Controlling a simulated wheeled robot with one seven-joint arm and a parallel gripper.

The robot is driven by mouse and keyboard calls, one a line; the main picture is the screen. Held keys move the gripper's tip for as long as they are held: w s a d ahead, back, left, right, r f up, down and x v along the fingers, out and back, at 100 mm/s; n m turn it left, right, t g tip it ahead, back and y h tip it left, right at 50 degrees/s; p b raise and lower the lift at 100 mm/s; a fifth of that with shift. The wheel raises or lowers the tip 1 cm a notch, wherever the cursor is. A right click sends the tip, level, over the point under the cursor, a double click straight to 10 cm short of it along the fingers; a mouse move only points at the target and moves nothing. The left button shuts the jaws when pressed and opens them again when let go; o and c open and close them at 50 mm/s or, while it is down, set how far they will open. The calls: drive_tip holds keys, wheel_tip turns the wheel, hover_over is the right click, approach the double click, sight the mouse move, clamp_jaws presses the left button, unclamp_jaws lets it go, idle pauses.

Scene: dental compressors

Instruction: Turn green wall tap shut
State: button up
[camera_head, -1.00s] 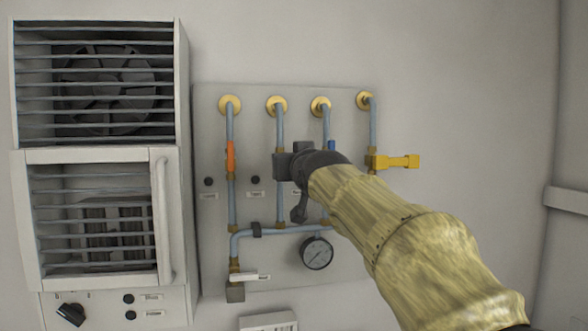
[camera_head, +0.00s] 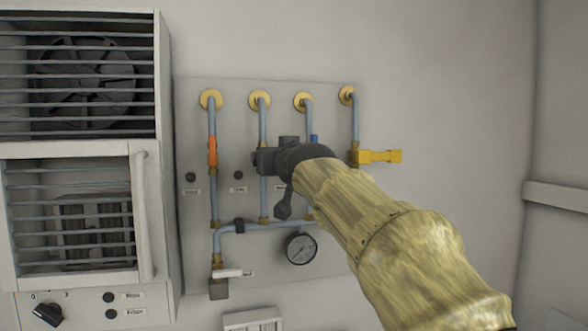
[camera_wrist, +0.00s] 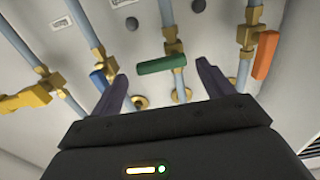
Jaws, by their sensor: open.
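The green tap handle (camera_wrist: 161,64) shows in the wrist view. It lies crosswise to its blue-grey pipe (camera_wrist: 169,22), at a brass fitting. My gripper (camera_wrist: 164,82) is open, with one dark finger on each side below the handle in the picture. The fingers look apart from the handle; the depth gap is hard to judge. In the head view my gripper (camera_head: 266,160) is in front of the second pipe from the left and hides the green handle.
On the wall panel (camera_head: 195,130), the orange handle (camera_head: 212,151) runs along its pipe and the yellow handle (camera_head: 380,156) sticks out crosswise. The blue handle (camera_wrist: 104,76) is beside one finger. A gauge (camera_head: 301,249) hangs below; a louvred cabinet (camera_head: 145,215) stands left.

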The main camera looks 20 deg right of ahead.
drive_tip(key=s+b, duration=0.9)
drive_tip(key=s, duration=0.7)
drive_tip(key=shift+s+a+b, duration=0.15)
drive_tip(key=shift+a+b, duration=0.05)
drive_tip(key=shift+b, duration=0.2)
